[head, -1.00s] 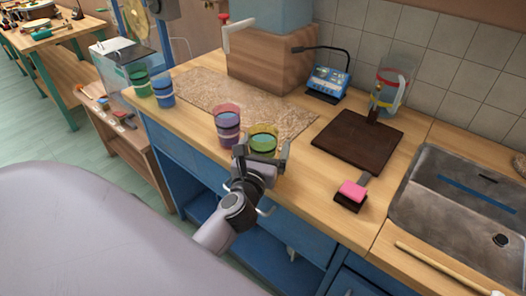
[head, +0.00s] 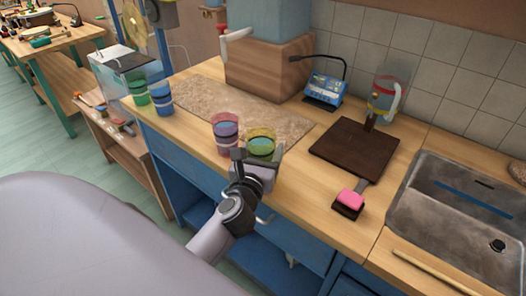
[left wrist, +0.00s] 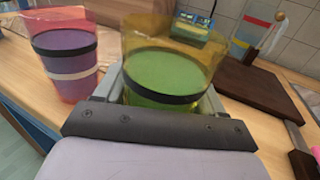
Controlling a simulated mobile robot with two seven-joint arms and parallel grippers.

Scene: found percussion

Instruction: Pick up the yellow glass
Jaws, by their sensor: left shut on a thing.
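The yellow glass (head: 261,135) is see-through, with a dark band and green contents, and stands upright at the counter's front edge. In the left wrist view the yellow glass (left wrist: 165,45) fills the middle, between the fingers. My left gripper (head: 258,154) is shut on it from the front, with one finger on each side; its fingers also show in the left wrist view (left wrist: 160,92). Whether the glass touches the counter is hidden by the gripper. My right gripper is in neither view.
A pink-purple glass (head: 226,132) stands close on the left. Green (head: 138,88) and blue (head: 161,95) glasses stand farther left. A dark board (head: 352,148), a pink sponge (head: 350,198) and a sink (head: 455,205) lie to the right. A stone-like slab (head: 215,98) lies behind.

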